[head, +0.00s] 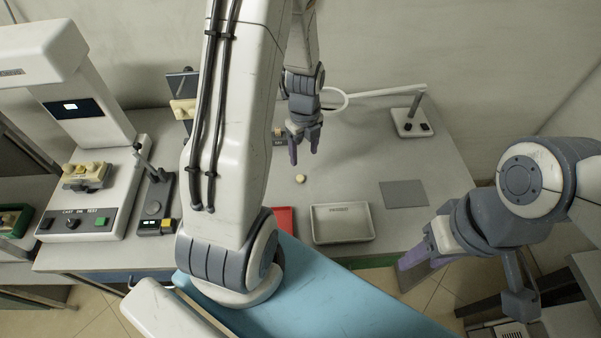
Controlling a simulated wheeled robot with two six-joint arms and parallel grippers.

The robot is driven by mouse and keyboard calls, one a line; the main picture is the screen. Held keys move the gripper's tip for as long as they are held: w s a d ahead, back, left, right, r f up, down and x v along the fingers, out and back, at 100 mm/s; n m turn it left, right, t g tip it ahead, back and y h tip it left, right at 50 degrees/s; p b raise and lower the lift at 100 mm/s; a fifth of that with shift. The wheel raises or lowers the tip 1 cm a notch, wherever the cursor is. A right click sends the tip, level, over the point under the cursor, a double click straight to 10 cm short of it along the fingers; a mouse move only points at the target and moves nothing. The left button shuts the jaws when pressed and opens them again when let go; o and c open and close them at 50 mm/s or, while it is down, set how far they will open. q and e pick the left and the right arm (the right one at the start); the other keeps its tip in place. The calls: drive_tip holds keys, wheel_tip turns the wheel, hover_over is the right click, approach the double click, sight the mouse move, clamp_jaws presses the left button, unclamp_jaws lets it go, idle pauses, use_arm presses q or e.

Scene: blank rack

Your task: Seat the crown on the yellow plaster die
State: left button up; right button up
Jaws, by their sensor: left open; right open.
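A small pale yellow piece (300,179), possibly the crown, lies on the grey bench, too small to identify surely. A yellowish model (87,175) sits on the platform of the white machine at left; I cannot tell whether it is the yellow plaster die. My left gripper (304,150) is open and empty, fingers pointing down above the bench, slightly behind the pale piece and apart from it. My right gripper (412,258) is open at the bench's front right, away from these pieces. My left arm hides part of the bench.
A metal tray (342,238) and a partly hidden red tray (286,219) lie near the front edge. A grey mat (404,194) is at right. A lamp base (411,128) stands behind. A small dark stand (154,207) is beside the white machine (110,217). The bench's middle right is clear.

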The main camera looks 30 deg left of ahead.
use_arm(q)
hover_over(300, 177)
wheel_tip(300, 177, down, 5)
drive_tip(key=shift+f, duration=0.2)
wheel_tip(300, 177, down, 4)
drive_tip(key=shift+f+p, duration=0.1)
drive_tip(key=shift+p, duration=0.8)
drive_tip(key=shift+f, duration=0.7)
clamp_jaws()
